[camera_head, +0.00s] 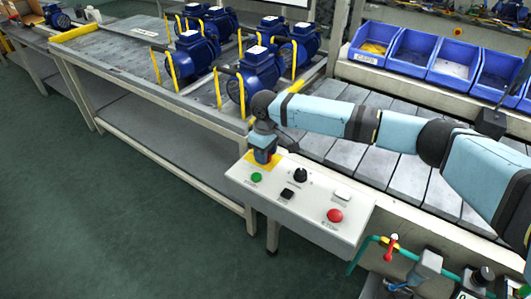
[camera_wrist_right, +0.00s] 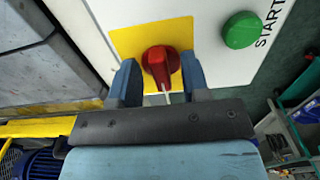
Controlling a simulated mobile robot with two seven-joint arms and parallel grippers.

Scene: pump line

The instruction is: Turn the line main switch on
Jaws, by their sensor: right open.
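The line main switch is a red rotary knob (camera_wrist_right: 160,62) on a yellow plate (camera_wrist_right: 135,42), seen in the right wrist view. A thin white mark shows at the knob's edge nearest the gripper body. My right gripper (camera_wrist_right: 159,72) is open, with one blue finger on each side of the knob. Small gaps seem to remain between fingers and knob, but contact is hard to judge. In the head view, the right gripper (camera_head: 265,156) is over the far left corner of the control panel (camera_head: 310,226) and mostly hides the knob. My left gripper is out of view.
A green START button (camera_head: 256,177) is close to the gripper. A black selector (camera_head: 300,174), black button (camera_head: 287,194), white button (camera_head: 342,196) and red E-stop (camera_head: 335,215) share the panel. Blue pumps (camera_head: 262,72) stand behind; blue bins (camera_head: 411,50) are at back right.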

